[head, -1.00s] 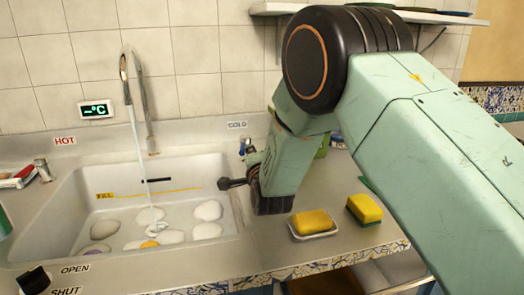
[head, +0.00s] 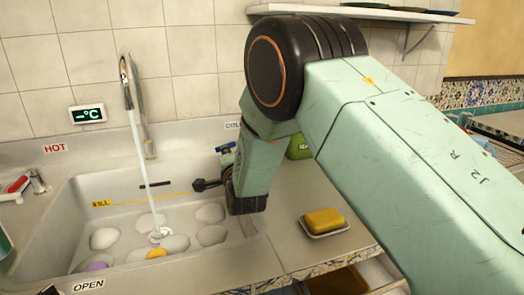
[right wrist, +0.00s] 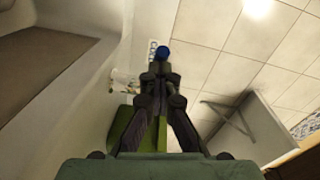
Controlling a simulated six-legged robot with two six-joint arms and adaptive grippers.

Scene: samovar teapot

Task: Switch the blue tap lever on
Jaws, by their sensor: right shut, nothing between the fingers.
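The blue tap lever (head: 226,147) is at the sink's back right, below the COLD label. My right gripper (head: 228,160) is shut and empty, right by the lever; much of it is hidden behind my own wrist. In the right wrist view the shut fingers (right wrist: 160,78) point at the blue lever end (right wrist: 164,52), which shows just past their tips. I cannot tell whether they touch. Water runs from the tall spout (head: 126,75) into the sink.
The sink (head: 62,215) holds several pale stones and a FILL line. A red lever (head: 18,185) sits by the HOT label at left. A yellow sponge on a dish (head: 313,234) and a green object (head: 299,147) stand on the counter at right. A shelf (head: 350,12) hangs above.

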